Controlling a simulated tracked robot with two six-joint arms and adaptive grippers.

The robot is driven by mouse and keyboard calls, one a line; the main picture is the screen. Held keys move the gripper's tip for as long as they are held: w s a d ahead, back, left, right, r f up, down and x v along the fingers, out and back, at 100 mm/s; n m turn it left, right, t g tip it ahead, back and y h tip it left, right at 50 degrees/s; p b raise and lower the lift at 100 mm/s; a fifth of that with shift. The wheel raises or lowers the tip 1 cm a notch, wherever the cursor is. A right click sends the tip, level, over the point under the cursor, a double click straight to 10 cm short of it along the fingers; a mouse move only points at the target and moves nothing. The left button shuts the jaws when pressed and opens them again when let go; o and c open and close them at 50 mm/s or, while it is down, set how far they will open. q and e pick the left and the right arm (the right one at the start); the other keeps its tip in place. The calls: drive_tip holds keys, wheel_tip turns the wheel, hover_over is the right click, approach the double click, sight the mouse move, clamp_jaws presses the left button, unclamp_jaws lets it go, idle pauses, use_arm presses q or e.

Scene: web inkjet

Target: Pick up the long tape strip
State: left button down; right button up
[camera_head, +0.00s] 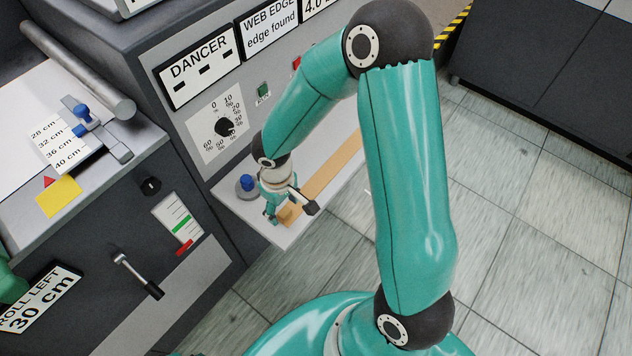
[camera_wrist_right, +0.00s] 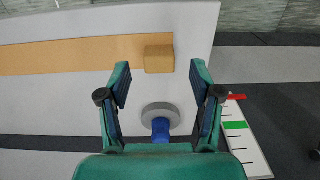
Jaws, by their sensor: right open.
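The long tape strip (camera_head: 333,163) is tan and lies flat along the pale shelf (camera_head: 230,200) at the machine's front. In the right wrist view the strip (camera_wrist_right: 80,56) runs in from the left and ends in a thicker tan block (camera_wrist_right: 159,60). My right gripper (camera_head: 277,214) is over the strip's near end, partly covering it. In the wrist view its open, empty fingers (camera_wrist_right: 160,70) stand on either side of the block's near edge. I cannot tell their height above it. My left gripper is not in view.
A blue knob on a round grey base (camera_head: 247,184) stands on the shelf beside my right gripper; it also shows between the fingers' bases (camera_wrist_right: 160,127). The machine's panel with a dial (camera_head: 225,127) rises behind the shelf. A crank handle (camera_head: 138,276) juts out at lower left.

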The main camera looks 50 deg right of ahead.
sight(284, 212)
drive_tip(key=shift+f, duration=1.6)
drive_tip(key=shift+c, duration=0.3)
drive_tip(key=c, duration=1)
drive_tip(key=shift+o, duration=0.2)
drive_tip(key=shift+r, duration=0.1)
